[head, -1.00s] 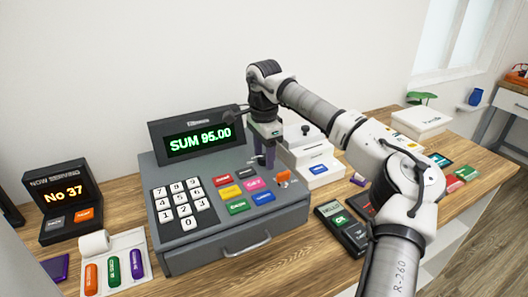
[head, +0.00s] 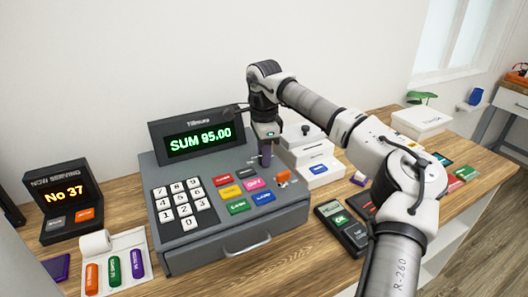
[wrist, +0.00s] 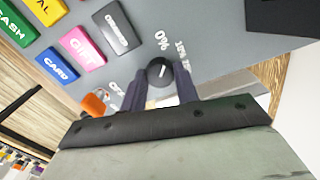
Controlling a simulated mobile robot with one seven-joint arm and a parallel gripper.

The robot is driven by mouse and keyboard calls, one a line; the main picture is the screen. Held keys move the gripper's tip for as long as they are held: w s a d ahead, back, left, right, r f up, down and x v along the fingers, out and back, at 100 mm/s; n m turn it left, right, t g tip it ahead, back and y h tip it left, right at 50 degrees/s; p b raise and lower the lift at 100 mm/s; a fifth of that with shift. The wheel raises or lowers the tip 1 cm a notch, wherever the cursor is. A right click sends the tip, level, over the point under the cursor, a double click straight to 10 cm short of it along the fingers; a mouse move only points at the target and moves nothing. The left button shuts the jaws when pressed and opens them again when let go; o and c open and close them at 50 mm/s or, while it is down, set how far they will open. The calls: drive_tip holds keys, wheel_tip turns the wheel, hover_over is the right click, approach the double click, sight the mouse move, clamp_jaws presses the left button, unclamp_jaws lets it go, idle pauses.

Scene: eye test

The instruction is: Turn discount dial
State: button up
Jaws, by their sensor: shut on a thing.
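The discount dial (wrist: 160,72) is a small dark round knob with a white pointer line on the grey register top. The wrist view shows printed marks beside it, "0%" and a partly readable "10%". My gripper (wrist: 160,84) has its two dark fingers on either side of the dial, shut on it. In the head view my gripper (head: 266,162) points down at the right rear of the cash register (head: 245,219), and the dial is hidden there. The register's display (head: 199,138) reads "SUM 95.00".
An orange key-like part (head: 283,176) stands close to my fingers, also in the wrist view (wrist: 95,105). Coloured keys such as the pink GIFT key (wrist: 83,47) lie left. A white device (head: 318,172) stands right of the register, a card terminal (head: 341,228) in front.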

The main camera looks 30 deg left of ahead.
drive_tip(key=m, duration=0.9)
drive_tip(key=shift+m, duration=2.1)
